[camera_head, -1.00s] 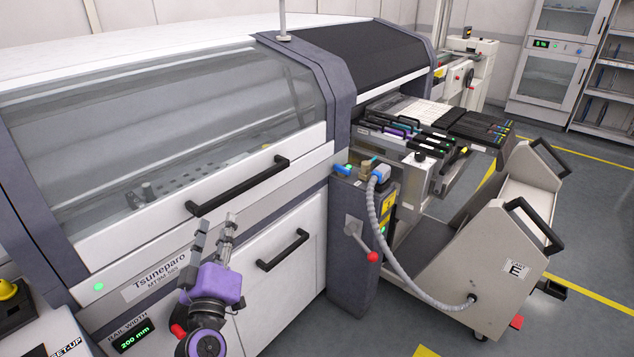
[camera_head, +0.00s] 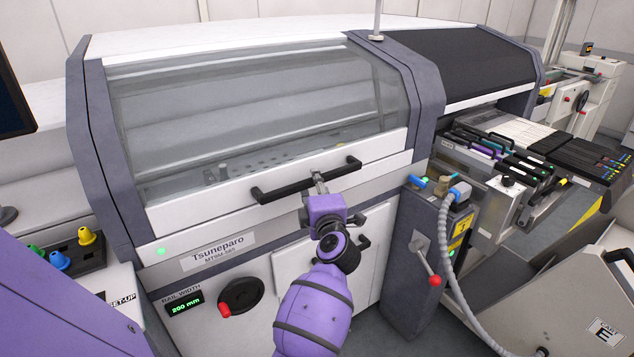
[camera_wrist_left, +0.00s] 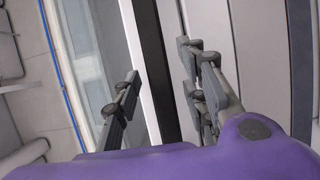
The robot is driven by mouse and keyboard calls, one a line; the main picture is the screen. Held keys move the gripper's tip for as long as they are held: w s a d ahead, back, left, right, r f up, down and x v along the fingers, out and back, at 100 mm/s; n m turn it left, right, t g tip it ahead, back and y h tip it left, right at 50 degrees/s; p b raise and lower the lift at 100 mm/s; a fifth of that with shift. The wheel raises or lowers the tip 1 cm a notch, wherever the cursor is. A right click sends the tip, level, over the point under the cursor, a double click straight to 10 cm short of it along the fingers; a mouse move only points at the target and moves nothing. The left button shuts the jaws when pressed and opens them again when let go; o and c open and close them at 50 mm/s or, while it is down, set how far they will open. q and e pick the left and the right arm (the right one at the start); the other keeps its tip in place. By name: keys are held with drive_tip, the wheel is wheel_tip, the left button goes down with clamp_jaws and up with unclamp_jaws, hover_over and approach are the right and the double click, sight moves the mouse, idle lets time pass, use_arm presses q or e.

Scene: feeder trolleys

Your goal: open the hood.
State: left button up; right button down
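The hood (camera_head: 255,110) is a large clear panel with a white lower rim, and it is down on the machine. Its black bar handle (camera_head: 285,187) runs along the front rim. My left gripper (camera_head: 318,182) is at the middle of this handle in the head view. In the left wrist view its fingers (camera_wrist_left: 160,78) are spread apart. A dark bar (camera_wrist_left: 155,55), which looks like the handle, runs between them. I cannot tell whether a finger touches it. My right gripper is not in view.
A lower handle (camera_head: 364,240) on the front panel is partly behind my left arm. A grey post (camera_head: 410,270) with a red-knobbed lever (camera_head: 434,281) and a hose stands right of the hood. A trolley (camera_head: 590,290) is at the lower right. A button box (camera_head: 75,257) is at left.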

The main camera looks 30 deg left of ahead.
use_arm(q)
drive_tip(key=shift+x, duration=1.05)
drive_tip(key=shift+c, duration=0.4)
clamp_jaws()
